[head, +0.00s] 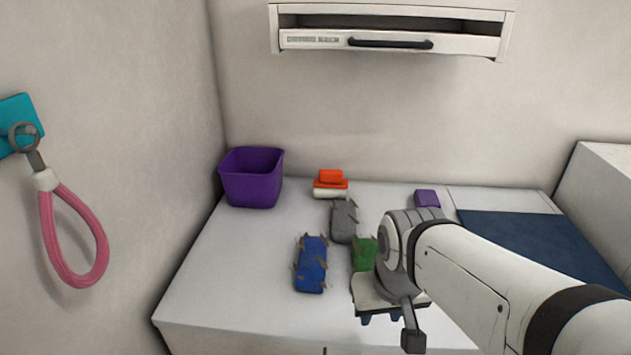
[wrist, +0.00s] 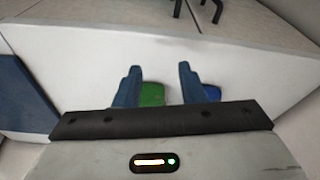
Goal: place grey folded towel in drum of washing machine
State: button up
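A grey, soft-looking bundle with brown bits along its edges (head: 343,222) lies on the white counter, behind and left of my gripper in the head view; it may be the grey folded towel. My gripper (head: 381,318) is over the front part of the counter, partly hidden by my arm. In the wrist view its two blue fingers (wrist: 159,72) stand apart with nothing held between them. A green bundle (head: 363,254) lies just beyond my gripper and shows behind the fingers in the wrist view (wrist: 152,95). I see no washing machine or drum that I can make out.
A blue bundle (head: 311,265) lies left of the green one. A purple bin (head: 252,180), an orange and white item (head: 330,185) and a small purple block (head: 427,198) stand at the back. A dark blue mat (head: 535,240) lies right. The counter's left front is clear.

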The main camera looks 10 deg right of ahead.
aim_at(344, 218)
jog(key=shift+w+d, duration=0.1)
jog(key=shift+w, duration=0.1)
jog(key=shift+o, duration=0.4)
